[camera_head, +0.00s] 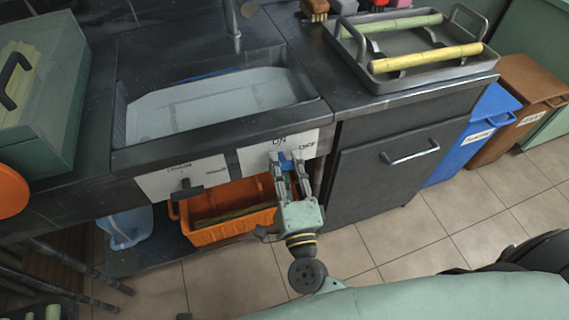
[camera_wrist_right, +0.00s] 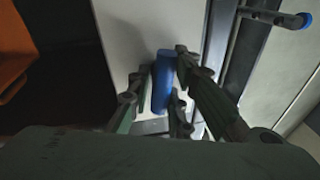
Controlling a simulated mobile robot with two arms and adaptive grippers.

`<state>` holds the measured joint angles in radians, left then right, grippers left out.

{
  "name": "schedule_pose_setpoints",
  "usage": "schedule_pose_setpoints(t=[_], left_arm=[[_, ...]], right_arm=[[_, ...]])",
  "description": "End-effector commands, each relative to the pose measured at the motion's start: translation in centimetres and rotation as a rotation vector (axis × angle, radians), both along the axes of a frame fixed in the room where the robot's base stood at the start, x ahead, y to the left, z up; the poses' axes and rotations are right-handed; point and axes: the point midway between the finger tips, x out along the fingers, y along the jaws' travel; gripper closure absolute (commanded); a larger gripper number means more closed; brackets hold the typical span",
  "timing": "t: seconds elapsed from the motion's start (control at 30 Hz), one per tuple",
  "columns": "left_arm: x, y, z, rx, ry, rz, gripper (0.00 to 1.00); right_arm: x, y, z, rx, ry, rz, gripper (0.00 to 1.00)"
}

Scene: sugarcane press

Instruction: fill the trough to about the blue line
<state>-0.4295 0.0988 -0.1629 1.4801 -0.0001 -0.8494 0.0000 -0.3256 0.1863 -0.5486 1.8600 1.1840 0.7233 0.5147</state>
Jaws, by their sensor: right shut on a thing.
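The trough (camera_head: 119,118) is set into the dark counter in the head view. Pale water (camera_head: 215,103) covers its floor, and part of the blue line (camera_head: 208,74) shows at the back wall just above the water. A tap (camera_head: 235,30) stands behind it; I cannot tell whether water is flowing. My right gripper (camera_head: 285,160) is at the front panel marked ON and OFF, shut on a blue handle (camera_wrist_right: 162,82). The handle stands upright between the fingers in the wrist view. My left gripper is not in view.
A metal tray (camera_head: 375,82) with cane pieces stands on the right counter. A green box (camera_head: 45,115) is at the left. A black lever (camera_head: 187,188) sits on the left panel. An orange crate (camera_head: 215,232) is below. Blue (camera_head: 482,125) and brown (camera_head: 520,100) bins stand right.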

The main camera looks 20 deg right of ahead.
Motion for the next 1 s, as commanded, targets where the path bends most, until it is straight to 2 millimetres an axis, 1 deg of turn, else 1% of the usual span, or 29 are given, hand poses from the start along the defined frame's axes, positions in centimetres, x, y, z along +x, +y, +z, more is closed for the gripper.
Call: schedule_pose_setpoints(t=[0.27, 0.3, 0.37, 0.67, 0.77, 0.87, 1.0], left_arm=[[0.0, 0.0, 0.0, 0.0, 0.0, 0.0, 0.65], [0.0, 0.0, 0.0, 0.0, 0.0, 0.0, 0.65], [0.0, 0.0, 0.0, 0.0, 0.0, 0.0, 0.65], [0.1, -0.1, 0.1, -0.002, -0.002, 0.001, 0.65], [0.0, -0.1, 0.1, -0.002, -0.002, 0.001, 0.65], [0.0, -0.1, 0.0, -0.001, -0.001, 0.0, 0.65], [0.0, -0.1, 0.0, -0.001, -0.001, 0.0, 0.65]], right_arm=[[0.0, 0.0, -0.1, 0.0, 0.001, 0.001, 1.0], [0.0, 0.0, -0.1, 0.0, 0.001, 0.001, 0.78], [0.0, 0.0, -0.1, 0.0, 0.001, 0.001, 0.73], [-0.1, 0.0, 0.0, 0.001, 0.001, 0.0, 0.73], [-0.7, 0.1, -0.2, 0.0, 0.002, 0.0, 0.73], [-2.1, 0.2, -0.5, 0.001, 0.004, 0.002, 0.73], [-5.1, 0.5, -1.1, 0.0, 0.006, 0.002, 0.73]])
